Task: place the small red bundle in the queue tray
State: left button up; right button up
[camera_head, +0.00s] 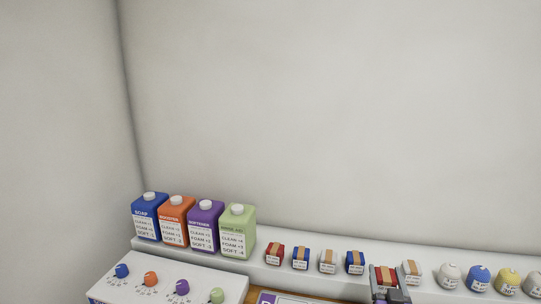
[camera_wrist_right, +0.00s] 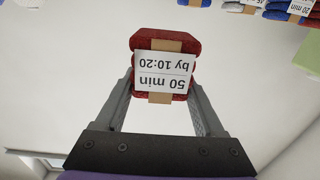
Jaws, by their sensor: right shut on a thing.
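My right gripper (camera_head: 390,284) is at the lower right of the head view, in front of the white shelf. It is shut on a red bundle (camera_head: 385,274) with a tan band. In the right wrist view this red bundle (camera_wrist_right: 163,45) sits between the two grey fingers, its white label reading "50 min by 10:20". Another red bundle (camera_head: 274,253) with a tan band stands at the left of the row on the shelf. I cannot make out the queue tray in either view. My left gripper is not in view.
The white shelf (camera_head: 340,281) carries blue, orange, purple and green jugs (camera_head: 237,232), then blue and white bundles (camera_head: 355,262) and several round bundles (camera_head: 479,279). A white panel with coloured knobs (camera_head: 150,279) is at lower left. A purple-edged card (camera_head: 283,298) lies at the bottom.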

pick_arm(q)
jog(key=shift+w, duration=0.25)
pick_arm(e)
jog(key=w+a+f+n+y, duration=0.1)
jog(key=w+a+f+y, duration=0.1)
jog(key=a, duration=0.4)
jog(key=w+a+f+n+y, duration=0.1)
jog(key=w+a+f+y, duration=0.1)
jog(key=w+a+f, duration=0.3)
jog(key=shift+w+a+f+n, duration=0.3)
jog(key=shift+a+f, duration=0.2)
jog(key=shift+a, duration=0.3)
